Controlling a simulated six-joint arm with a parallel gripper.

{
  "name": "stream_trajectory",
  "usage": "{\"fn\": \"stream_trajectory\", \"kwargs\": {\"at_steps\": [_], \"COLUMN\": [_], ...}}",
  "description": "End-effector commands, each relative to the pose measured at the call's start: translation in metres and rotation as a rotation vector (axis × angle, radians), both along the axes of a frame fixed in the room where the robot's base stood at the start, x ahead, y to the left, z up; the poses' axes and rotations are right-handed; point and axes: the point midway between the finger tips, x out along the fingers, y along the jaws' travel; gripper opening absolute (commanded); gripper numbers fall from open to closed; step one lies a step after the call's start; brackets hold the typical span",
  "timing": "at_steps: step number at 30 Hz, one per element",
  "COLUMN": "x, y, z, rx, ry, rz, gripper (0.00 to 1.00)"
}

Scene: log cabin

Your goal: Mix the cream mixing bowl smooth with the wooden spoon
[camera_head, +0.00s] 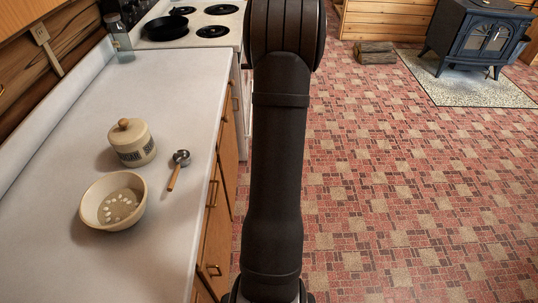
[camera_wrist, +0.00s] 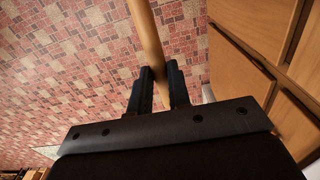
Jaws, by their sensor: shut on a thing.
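The cream mixing bowl (camera_head: 88,212) stands upright on the counter at the lower left of the head view. Several small white lumps (camera_head: 118,205) lie in its bottom. My gripper (camera_wrist: 160,68) shows in the wrist view, shut on a light wooden handle, which I take for the wooden spoon (camera_wrist: 147,32). The handle runs up out of the top of that view, so its far end is hidden. Red patterned floor and cabinet fronts lie behind the handle. The bowl is not in the wrist view, and my gripper is not in the head view.
A lidded cream canister (camera_head: 133,150) stands just behind the bowl. A metal scoop with a wooden handle (camera_head: 175,178) lies to its right, near the edge of the counter (camera_head: 180,85). A dark pan (camera_head: 167,28) sits on the stove behind. The counter's front left is clear.

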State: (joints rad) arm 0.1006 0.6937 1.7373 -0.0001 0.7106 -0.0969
Motion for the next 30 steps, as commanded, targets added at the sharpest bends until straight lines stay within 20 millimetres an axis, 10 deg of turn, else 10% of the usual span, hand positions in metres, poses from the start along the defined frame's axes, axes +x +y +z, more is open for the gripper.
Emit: {"fn": "stream_trajectory", "kwargs": {"at_steps": [8,20,30], "x": [0.009,0.063,0.096], "y": [-0.022,0.008,0.071], "z": [-0.032,0.036,0.127], "rx": [0.000,0.012,-0.006], "ry": [-0.004,-0.103,-0.246], "rz": [-0.006,-0.312,-0.593], "gripper": [0.00,0.00,0.00]}}
